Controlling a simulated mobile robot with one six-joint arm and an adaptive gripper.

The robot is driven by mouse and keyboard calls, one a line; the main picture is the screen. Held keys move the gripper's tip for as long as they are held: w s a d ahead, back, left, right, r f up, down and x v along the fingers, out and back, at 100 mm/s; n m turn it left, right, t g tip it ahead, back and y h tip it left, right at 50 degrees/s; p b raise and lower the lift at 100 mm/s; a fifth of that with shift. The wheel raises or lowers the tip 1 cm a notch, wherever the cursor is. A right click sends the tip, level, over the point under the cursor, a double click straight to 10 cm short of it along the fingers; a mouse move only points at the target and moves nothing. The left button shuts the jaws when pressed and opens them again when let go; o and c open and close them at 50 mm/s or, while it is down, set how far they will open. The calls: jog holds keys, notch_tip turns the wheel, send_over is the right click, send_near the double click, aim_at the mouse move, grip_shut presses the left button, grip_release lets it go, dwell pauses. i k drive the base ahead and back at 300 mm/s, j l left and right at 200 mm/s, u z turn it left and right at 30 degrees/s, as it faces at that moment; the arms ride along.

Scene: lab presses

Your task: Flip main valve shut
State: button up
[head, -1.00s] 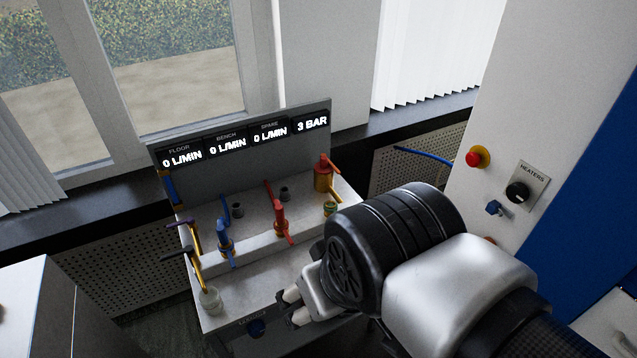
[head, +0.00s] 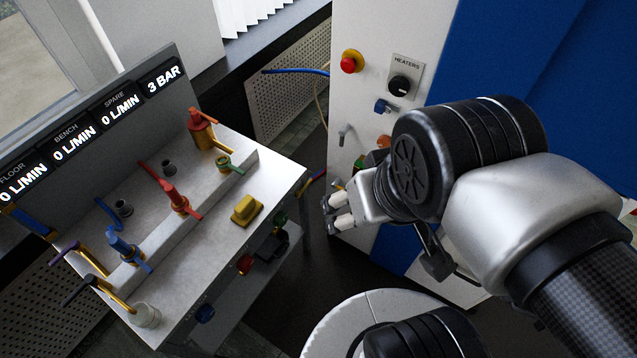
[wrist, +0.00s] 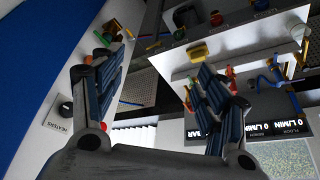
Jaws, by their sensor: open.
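The valve bench (head: 190,290) stands at the left in the head view, with several valves in its top. A brass valve with a red-orange handle (head: 203,117) stands at the back under the 3 BAR readout (head: 163,80); no label shows which is the main valve. A green-handled valve (head: 228,163), a red valve (head: 172,196) and a blue valve (head: 121,246) stand in a row nearer the front. My gripper (head: 334,212) is open and empty, right of the bench and apart from every valve. In the wrist view its fingers (wrist: 152,72) are spread wide.
A white and blue cabinet (head: 375,25) stands close behind and right of my gripper, with a red button (head: 349,62) and a HEATERS knob (head: 398,84). A yellow block (head: 246,210) sits on the bench top. A dark floor gap separates bench and cabinet.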

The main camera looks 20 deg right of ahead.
aim_at(297, 194)
jog(key=k+l+u, duration=0.1)
jog(key=k, duration=0.3)
jog(key=k+l+u, duration=0.1)
jog(key=k+l, duration=0.2)
jog(key=k, duration=0.1)
